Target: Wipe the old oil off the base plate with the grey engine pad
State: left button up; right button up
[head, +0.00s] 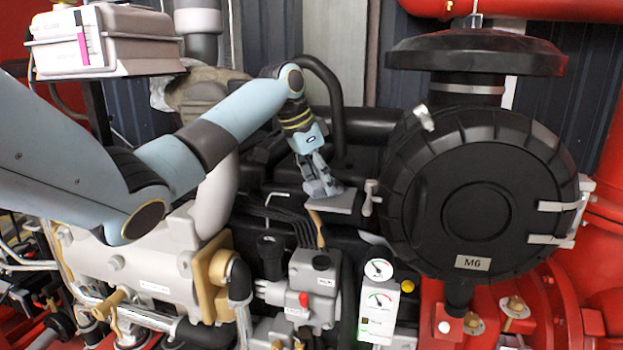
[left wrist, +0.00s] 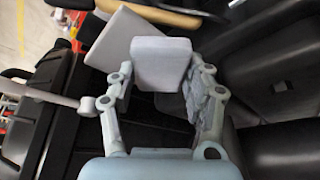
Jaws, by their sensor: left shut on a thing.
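My left gripper (head: 322,188) reaches over the engine from the upper left and points down. In the left wrist view its fingers (left wrist: 160,85) are shut on the grey pad (left wrist: 160,62), a pale block with rounded corners. A light grey flat plate (head: 340,203) lies just beyond the fingertips, and it also shows behind the pad in the left wrist view (left wrist: 118,40). I cannot tell whether this is the base plate or whether the pad touches it. I can make out no oil. My right gripper is not in view.
A large black round housing marked M6 (head: 470,205) stands close to the right. A small T-shaped handle (head: 371,197) is beside the plate. Black hoses (head: 325,90) run behind my gripper. A gauge box (head: 379,300) and a small grey block (head: 315,280) are below.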

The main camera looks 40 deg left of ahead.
aim_at(351, 197)
pick_arm(q)
jog(key=shift+w+d+f, duration=0.1)
jog(key=shift+w+d, duration=0.2)
jog(key=shift+d, duration=0.25)
jog(key=shift+w+d+f, duration=0.1)
jog(key=shift+w+d, duration=0.15)
jog(key=shift+d, duration=0.3)
jog(key=shift+w+d+r, duration=0.1)
jog(key=shift+w+d, duration=0.4)
jog(key=shift+d, duration=0.35)
jog(key=shift+w+d+r, duration=0.1)
jog(key=shift+w+d, duration=0.4)
jog(key=shift+d, duration=0.35)
jog(key=shift+s+a, duration=0.7)
jog(key=shift+a, duration=0.6)
jog(key=shift+s+a, duration=0.7)
jog(key=shift+a, duration=0.6)
jog(key=shift+s+a, duration=0.7)
jog(key=shift+a, duration=0.6)
jog(key=shift+r, duration=3.05)
notch_tip(351, 197, up, 3)
